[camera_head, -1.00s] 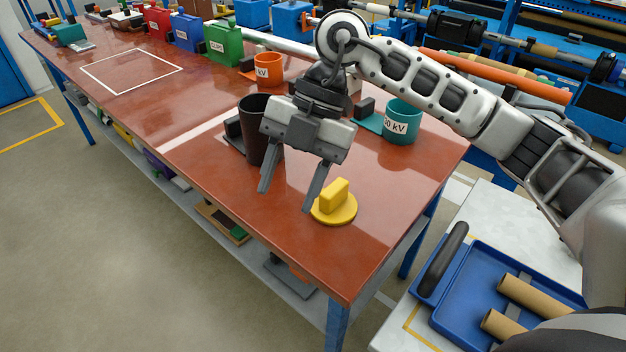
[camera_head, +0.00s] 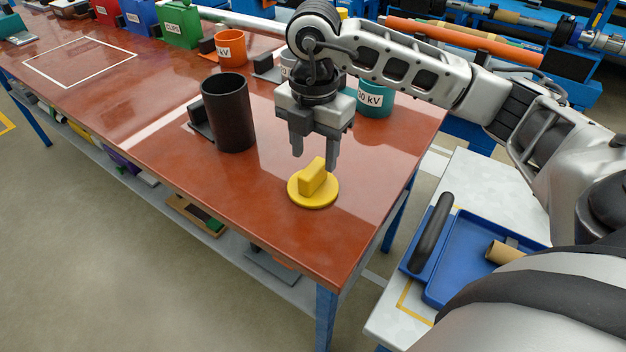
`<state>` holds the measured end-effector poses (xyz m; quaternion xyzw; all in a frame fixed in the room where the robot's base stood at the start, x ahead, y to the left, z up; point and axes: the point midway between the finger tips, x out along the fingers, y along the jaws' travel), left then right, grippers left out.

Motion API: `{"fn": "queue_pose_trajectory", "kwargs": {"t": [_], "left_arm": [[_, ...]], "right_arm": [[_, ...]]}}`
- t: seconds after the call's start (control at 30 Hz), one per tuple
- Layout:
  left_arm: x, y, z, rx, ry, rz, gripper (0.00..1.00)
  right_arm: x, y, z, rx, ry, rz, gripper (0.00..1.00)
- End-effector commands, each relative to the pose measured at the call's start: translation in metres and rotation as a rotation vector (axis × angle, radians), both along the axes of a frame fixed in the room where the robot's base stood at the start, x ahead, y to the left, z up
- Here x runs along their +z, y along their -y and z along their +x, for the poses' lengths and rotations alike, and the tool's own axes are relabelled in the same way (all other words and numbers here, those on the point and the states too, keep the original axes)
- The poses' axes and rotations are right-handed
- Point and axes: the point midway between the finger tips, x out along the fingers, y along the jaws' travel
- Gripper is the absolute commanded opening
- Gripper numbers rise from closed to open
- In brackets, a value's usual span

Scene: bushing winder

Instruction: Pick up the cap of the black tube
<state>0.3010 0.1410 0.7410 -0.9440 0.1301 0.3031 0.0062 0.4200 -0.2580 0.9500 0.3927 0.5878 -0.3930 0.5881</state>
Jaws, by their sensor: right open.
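The yellow cap (camera_head: 312,188) is a round disc with a raised block handle. It lies on the red-brown table (camera_head: 262,240) near its front right corner. The black tube (camera_head: 228,112) stands upright and open-topped to the left of the cap. My right gripper (camera_head: 315,162) points down just above and behind the cap's handle. Its fingers are apart with nothing held between them. I cannot tell whether a fingertip touches the handle. My left gripper is not in view.
A teal kV cup (camera_head: 374,100) stands behind my right gripper, and an orange kV cup (camera_head: 231,48) stands farther back. A blue tray (camera_head: 465,250) with a cardboard tube (camera_head: 504,252) is on a pale table at the right.

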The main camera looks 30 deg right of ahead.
Motion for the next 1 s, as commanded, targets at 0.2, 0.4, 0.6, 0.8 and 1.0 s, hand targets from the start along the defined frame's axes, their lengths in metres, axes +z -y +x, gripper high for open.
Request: {"fn": "queue_pose_trajectory", "kwargs": {"t": [0.2,0.4,0.6,0.8,1.0], "left_arm": [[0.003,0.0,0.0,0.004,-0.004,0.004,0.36],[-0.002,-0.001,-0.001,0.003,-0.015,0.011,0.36],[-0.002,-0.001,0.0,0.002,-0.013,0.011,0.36],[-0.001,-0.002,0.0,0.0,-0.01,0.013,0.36],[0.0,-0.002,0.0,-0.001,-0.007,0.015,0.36]], "right_arm": [[-0.028,0.001,0.002,-0.002,-0.004,-0.001,0.49],[-0.05,0.001,0.003,0.0,-0.002,0.0,0.49],[-0.052,0.0,0.003,0.0,0.0,0.001,0.49],[-0.051,0.0,0.003,0.0,0.0,0.001,0.05],[-0.051,0.0,0.003,0.0,0.0,0.001,0.01]]}}
